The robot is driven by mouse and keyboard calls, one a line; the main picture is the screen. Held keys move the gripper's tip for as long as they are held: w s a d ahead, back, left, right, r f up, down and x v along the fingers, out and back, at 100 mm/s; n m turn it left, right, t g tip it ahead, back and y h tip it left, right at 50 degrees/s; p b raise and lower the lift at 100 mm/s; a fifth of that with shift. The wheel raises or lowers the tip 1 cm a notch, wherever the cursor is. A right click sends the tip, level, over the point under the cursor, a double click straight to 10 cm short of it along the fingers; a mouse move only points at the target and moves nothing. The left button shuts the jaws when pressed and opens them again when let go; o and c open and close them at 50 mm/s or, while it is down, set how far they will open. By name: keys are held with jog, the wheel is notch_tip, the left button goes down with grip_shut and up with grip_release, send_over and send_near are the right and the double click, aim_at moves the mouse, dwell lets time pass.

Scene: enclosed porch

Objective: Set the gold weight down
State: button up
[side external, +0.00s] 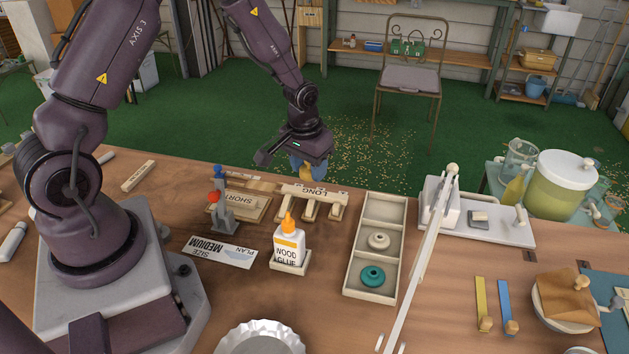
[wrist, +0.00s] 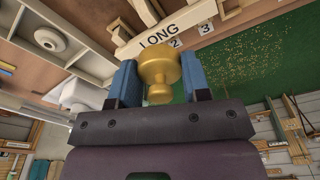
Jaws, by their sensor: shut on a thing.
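My gripper (side external: 308,168) hangs over the far edge of the workbench, behind the LONG rack. In the wrist view its blue fingers (wrist: 160,72) are shut on the gold weight (wrist: 158,62), a knobbed round piece. The weight is held clear of the bench; in the side view it is mostly hidden by the fingers. A cream tray (side external: 346,268) with three compartments stands to the right of the rack. A cream weight (side external: 379,241) lies in its middle compartment and a teal weight (side external: 372,276) in the near one. The far compartment looks empty.
The LONG rack (side external: 312,192) with wooden pegs is just in front of the gripper. A wood glue bottle (side external: 289,245) and a toggle clamp (side external: 222,205) stand nearby. A white lever device (side external: 485,222) with a long raised arm (side external: 420,270) is right of the tray.

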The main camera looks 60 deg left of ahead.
aim_at(314, 191)
jog(key=shift+w+a+f, duration=0.1)
jog(key=shift+w+f, duration=0.45)
jog(key=shift+f, duration=0.1)
jog(key=shift+w+a+f, duration=0.1)
jog(key=shift+w+f, duration=0.05)
jog(key=shift+f, duration=0.75)
jog(key=shift+w+f, duration=0.1)
jog(key=shift+f, duration=0.75)
jog(key=shift+f, duration=0.15)
jog(key=o, duration=1.1)
jog(key=shift+c, duration=0.2)
